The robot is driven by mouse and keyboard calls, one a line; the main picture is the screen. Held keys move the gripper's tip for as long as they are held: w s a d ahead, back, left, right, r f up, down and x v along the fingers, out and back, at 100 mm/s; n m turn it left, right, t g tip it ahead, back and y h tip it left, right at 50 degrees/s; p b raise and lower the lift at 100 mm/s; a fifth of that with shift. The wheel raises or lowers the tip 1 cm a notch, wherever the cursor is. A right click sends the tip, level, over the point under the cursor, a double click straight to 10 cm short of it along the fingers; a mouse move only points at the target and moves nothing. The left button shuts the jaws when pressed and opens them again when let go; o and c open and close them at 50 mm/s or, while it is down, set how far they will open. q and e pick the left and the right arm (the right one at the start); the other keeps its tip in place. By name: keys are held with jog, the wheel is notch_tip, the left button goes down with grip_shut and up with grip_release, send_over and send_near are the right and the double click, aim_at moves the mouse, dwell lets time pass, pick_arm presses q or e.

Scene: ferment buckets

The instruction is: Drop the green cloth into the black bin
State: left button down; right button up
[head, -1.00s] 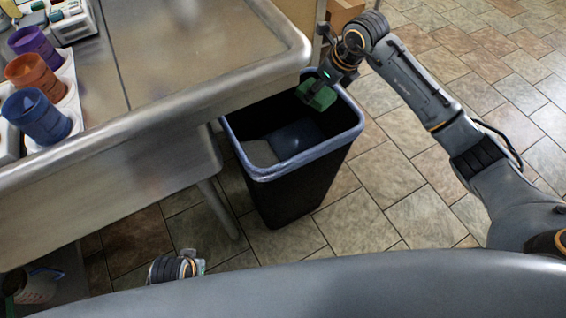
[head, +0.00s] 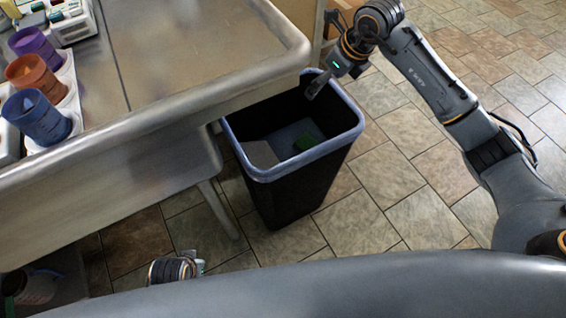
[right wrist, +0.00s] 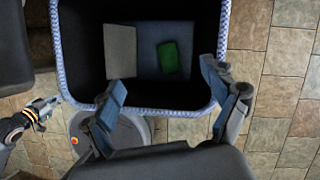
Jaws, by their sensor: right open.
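The green cloth (head: 306,143) lies inside the black bin (head: 301,189), on something blue-grey at its bottom. It also shows in the right wrist view (right wrist: 168,58), apart from my fingers. The bin has a pale blue liner folded over its rim and stands on the floor beside the metal table. My right gripper (head: 314,88) is above the bin's far right rim. In the right wrist view its two fingers (right wrist: 163,85) are spread wide and empty. My left gripper (head: 193,266) is low at the bottom of the head view, mostly hidden, so its jaws cannot be read.
The metal table (head: 190,50) fills the upper left, its rounded corner close to the bin. Purple, orange and blue cups (head: 36,115) stand in a white holder on it. The tiled floor (head: 420,170) right of the bin is clear. A cardboard box is behind.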

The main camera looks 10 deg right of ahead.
jog(key=v, duration=0.8)
jog(key=shift+f, duration=0.15)
